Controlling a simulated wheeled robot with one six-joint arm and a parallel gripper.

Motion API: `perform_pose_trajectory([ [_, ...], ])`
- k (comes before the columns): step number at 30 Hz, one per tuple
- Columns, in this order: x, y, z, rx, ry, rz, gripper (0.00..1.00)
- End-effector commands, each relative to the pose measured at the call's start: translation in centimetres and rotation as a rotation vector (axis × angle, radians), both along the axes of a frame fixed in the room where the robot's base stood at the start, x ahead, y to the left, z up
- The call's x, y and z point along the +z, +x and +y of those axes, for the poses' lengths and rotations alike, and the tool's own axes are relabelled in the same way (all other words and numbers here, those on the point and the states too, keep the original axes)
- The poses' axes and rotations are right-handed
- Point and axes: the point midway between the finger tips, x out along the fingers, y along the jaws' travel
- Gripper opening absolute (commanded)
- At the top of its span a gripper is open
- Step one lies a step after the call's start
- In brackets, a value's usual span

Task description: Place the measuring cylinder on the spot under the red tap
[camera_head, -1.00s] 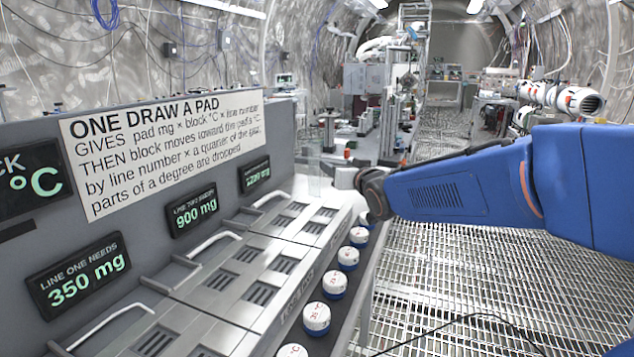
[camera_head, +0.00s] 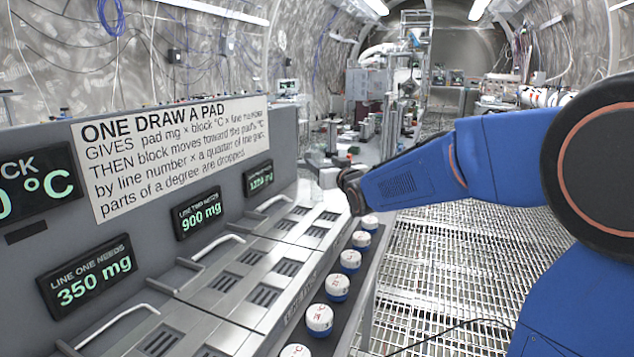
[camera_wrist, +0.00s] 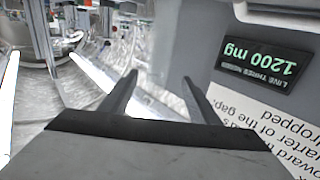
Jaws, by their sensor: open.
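My gripper (camera_head: 328,177) is at the far end of the grey bench in the head view, small and partly hidden by my blue arm. In the wrist view its two dark fingers (camera_wrist: 160,90) are spread apart with nothing between them. I cannot make out the measuring cylinder for certain in either view. I cannot pick out the red tap or the spot under it either.
A grey console (camera_head: 150,125) with a white sign (camera_head: 175,150) and green displays backs the slotted metal bench. White-topped round pads (camera_head: 319,319) line its front edge. Metal grating floor (camera_head: 440,270) lies open to the right. Cluttered equipment (camera_head: 368,85) stands farther back.

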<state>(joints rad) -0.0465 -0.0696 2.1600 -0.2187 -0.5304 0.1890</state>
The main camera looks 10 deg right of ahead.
Motion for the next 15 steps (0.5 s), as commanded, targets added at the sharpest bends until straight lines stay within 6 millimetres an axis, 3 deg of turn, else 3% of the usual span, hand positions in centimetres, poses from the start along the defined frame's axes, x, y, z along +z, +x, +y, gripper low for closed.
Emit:
perform_pose_trajectory([
  [15, -0.4, 3.4, 0.3, -0.001, 0.000, 0.000, 0.56],
])
